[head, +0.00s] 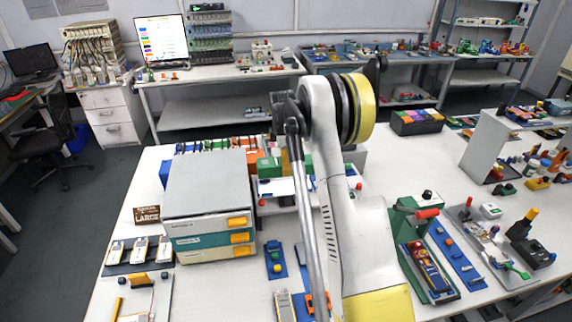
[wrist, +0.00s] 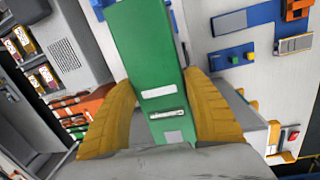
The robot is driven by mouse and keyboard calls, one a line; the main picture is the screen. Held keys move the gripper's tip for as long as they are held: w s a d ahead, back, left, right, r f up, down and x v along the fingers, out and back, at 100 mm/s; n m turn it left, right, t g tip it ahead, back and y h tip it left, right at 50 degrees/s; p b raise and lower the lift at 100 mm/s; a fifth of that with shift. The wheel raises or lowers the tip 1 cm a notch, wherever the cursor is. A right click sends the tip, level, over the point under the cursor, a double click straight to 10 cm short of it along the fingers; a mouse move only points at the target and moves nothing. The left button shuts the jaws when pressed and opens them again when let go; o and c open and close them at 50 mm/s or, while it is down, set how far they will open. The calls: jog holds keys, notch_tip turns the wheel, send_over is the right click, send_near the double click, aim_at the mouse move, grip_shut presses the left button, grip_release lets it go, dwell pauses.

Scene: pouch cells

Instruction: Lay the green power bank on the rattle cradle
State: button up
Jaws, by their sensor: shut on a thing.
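The green power bank (wrist: 150,50) is a long green block with white labels and a slotted end. In the wrist view it lies between the two yellow fingers of my gripper (wrist: 165,95), which is shut on it. In the head view a green block (head: 268,168), apparently the power bank, shows left of my arm, above a low white stand (head: 280,190). My arm hides most of my gripper there. I cannot tell for certain which thing is the rattle cradle; the stand is partly hidden by the arm.
A grey drawer cabinet (head: 208,185) with yellow handles stands close left of the stand. A row of coloured boxes (head: 205,146) is behind it. A green press with a red handle (head: 427,214) stands to the right. Bare white tabletop shows around the blue switch plate (head: 275,259).

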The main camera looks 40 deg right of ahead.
jog(key=b, duration=0.3)
send_over(286, 186)
jog(key=shift+s+a+f, duration=0.1)
jog(key=shift+s+f, duration=0.05)
jog(key=shift+f, duration=1.15)
jog(key=shift+s+a+f, duration=0.1)
jog(key=shift+f, duration=1.15)
jog(key=shift+f+b, duration=1.25)
jog(key=shift+b, duration=0.2)
jog(key=o, duration=1.5)
jog(key=shift+c, duration=0.2)
jog(key=r, duration=0.8)
jog(key=a+r, duration=0.1)
jog(key=r, duration=0.3)
jog(key=shift+s+a, duration=0.1)
jog(key=shift+s, duration=0.25)
